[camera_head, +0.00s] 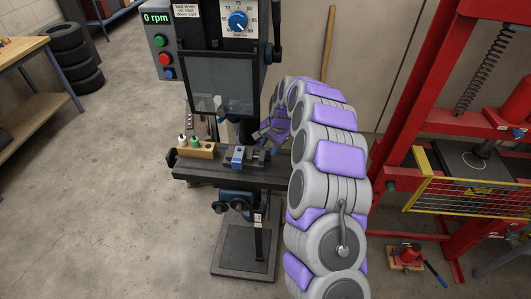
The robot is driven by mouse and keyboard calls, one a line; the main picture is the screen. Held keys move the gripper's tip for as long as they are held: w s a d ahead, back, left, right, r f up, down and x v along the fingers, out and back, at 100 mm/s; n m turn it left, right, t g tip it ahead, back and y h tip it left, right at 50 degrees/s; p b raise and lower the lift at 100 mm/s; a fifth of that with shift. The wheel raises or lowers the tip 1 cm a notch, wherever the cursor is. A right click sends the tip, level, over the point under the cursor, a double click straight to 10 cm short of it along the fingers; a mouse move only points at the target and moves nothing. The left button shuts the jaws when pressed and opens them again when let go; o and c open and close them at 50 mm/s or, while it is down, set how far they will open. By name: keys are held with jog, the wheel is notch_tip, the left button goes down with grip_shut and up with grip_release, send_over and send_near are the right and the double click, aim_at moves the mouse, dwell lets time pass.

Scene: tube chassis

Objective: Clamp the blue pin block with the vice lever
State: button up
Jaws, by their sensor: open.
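The small blue pin block (238,153) sits at the dark vice (250,161) on the drill press table (222,173). I cannot tell from this view whether the vice jaws touch it. The vice lever is too small and too close to my gripper to make out clearly. My gripper (265,135) is open, just above and to the right of the blue block, near the vice. My grey and purple arm hides the right end of the table and part of the drill press.
A wooden holder (198,151) with small bottles stands on the table's left end. The press guard (222,87) hangs above; its display reads 0 rpm. A red press frame (420,90) with a yellow mesh guard (470,195) stands at right. Open floor lies at left.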

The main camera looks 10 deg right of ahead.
aim_at(267, 154)
jog(key=x, duration=0.3)
jog(key=shift+f, duration=0.25)
jog(key=shift+a, duration=0.75)
jog(key=shift+d, duration=0.9)
jog(key=c, duration=0.5)
jog(key=shift+a, duration=0.3)
grip_shut()
